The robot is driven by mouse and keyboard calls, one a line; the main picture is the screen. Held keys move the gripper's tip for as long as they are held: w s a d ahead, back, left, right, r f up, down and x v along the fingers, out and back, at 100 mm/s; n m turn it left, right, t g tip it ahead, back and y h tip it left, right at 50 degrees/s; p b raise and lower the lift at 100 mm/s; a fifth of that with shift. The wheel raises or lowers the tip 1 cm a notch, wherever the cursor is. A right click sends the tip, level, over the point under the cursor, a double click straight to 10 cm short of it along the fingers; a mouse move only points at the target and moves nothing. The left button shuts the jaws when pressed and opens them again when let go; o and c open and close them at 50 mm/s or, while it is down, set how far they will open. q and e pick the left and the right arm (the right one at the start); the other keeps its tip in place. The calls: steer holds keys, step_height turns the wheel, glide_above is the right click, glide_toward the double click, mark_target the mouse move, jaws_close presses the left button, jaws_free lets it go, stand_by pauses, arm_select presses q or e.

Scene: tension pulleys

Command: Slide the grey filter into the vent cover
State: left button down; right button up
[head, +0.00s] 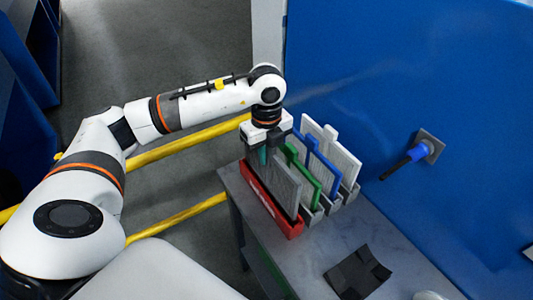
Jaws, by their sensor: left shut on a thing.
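The grey filter (284,189) is a flat upright panel with a ribbed face. It stands in a red, open-topped narrow holder (291,228) at the front left of the row on the table; this may be the vent cover, but I cannot tell for sure. My left gripper (263,156) points down from above and is shut on the filter's top at its left end. The fingertips are partly hidden, and I cannot tell how deep the filter's lower edge sits. My right gripper is not in view.
Behind stand a green-framed filter (308,178), a blue-framed one (325,170) and a white one (341,156), close together in grey holders. A dark flat piece (358,272) lies on the grey table (318,246). A blue wall with a black-and-blue handle (417,152) rises behind.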

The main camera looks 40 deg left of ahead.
arm_select(q)
steer(key=shift+r, duration=0.7)
steer(key=shift+r+p, duration=0.1)
steer(key=shift+p, duration=0.2)
steer(key=shift+r+p, duration=1.25)
steer(key=shift+r, duration=0.65)
